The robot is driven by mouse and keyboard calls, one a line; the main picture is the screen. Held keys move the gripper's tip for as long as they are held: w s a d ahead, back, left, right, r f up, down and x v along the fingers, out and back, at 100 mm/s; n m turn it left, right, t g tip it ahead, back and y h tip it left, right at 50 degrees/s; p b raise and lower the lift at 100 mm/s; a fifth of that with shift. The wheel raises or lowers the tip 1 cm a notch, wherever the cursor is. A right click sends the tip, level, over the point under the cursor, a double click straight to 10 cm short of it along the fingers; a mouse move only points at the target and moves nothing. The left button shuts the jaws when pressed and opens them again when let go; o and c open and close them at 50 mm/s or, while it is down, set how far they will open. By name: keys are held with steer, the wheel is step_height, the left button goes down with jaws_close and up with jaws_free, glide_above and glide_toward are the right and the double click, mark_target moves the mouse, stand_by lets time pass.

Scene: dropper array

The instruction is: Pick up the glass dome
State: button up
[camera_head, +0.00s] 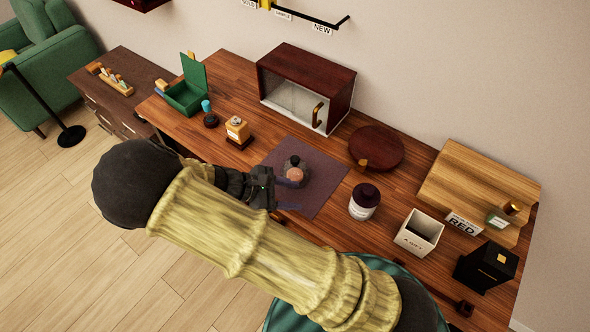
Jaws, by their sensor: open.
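What looks like the glass dome (294,163) stands on the purple-grey mat (322,188) in the middle of the desk. It is small and see-through, with a dark knob on top and something copper-pink showing in its lower part. My gripper (287,194) reaches in from the left, low over the mat, at the near side of the dome. Its jaws are open and nothing is seen held between them. One finger overlaps the lower edge of the dome in the picture, and I cannot tell whether they touch.
Left of the mat are a small wooden-based bottle (237,131), a blue-topped dropper (208,114) and an open green box (188,92). A dark red cabinet (306,76) stands behind. A white jar (364,202), white bin (419,233) and round board (376,147) lie right.

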mark_target(291, 164)
steer(key=s+a+n+t+h, duration=0.1)
steer(key=a+n+t+h, duration=0.1)
steer(key=a+n+t, duration=0.5)
steer(key=a+t+b, duration=0.1)
steer(key=a+t, duration=0.1)
steer(key=a, duration=0.3)
steer(key=shift+s+r+h, duration=0.3)
steer(key=shift+h, duration=0.1)
steer(key=p+x, duration=0.3)
steer(key=x, duration=0.9)
steer(key=shift+w+d, duration=0.1)
steer(key=shift+w, duration=0.05)
steer(key=shift+w+d+r+p, duration=0.2)
steer(key=shift+w+d+p, duration=0.1)
steer(key=shift+w+p, duration=0.1)
steer(key=p+x, duration=0.1)
steer(key=x, duration=0.3)
steer(key=shift+w, duration=0.3)
steer(key=shift+a, duration=0.1)
